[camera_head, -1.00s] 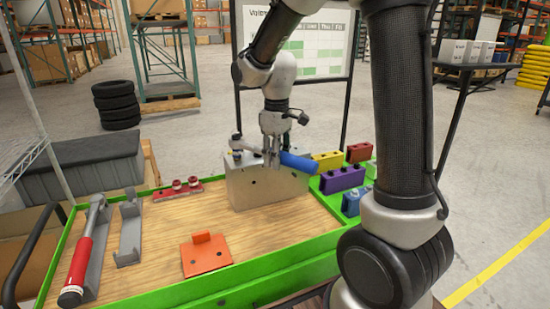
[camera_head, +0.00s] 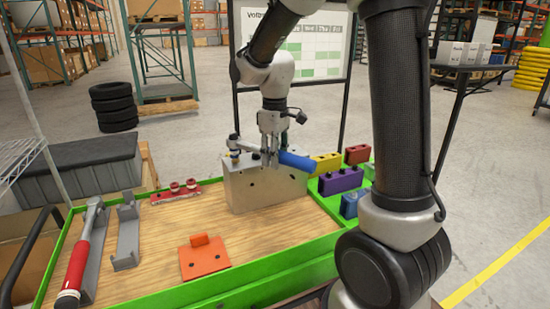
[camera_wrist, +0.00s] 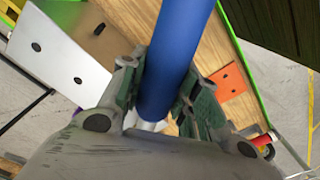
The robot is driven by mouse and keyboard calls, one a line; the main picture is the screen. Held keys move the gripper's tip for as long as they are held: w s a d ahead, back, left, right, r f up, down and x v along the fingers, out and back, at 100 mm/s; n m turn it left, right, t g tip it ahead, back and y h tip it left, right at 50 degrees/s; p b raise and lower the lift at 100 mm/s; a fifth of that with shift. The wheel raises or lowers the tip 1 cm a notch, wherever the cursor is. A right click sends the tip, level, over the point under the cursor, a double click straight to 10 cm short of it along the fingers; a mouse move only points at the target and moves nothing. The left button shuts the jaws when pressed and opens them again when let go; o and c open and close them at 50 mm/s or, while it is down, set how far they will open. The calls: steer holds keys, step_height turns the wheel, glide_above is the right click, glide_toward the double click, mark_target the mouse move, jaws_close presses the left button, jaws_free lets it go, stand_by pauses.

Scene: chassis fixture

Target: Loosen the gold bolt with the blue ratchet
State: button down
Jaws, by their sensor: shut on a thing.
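The blue ratchet has a blue handle (camera_head: 298,161) and a silver shaft and head. My gripper (camera_head: 270,160) is shut on it near where the handle meets the shaft, above the grey metal block (camera_head: 262,187). The ratchet lies roughly level, its head at the block's left end. A small gold patch, seemingly the gold bolt (camera_head: 235,160), shows under the head at the block's top left; how they engage is too small to tell. In the wrist view the blue handle (camera_wrist: 180,60) runs between the fingers (camera_wrist: 155,95).
An orange bracket (camera_head: 204,257), a red-handled tool (camera_head: 78,262) in a grey holder and an empty grey holder (camera_head: 127,235) are on the wooden tabletop. A red rack (camera_head: 176,192) stands behind. Coloured blocks, including a purple one (camera_head: 341,181), stand right of the metal block.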

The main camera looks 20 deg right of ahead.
steer(key=shift+r, duration=3.15)
steer(key=shift+s, duration=0.1)
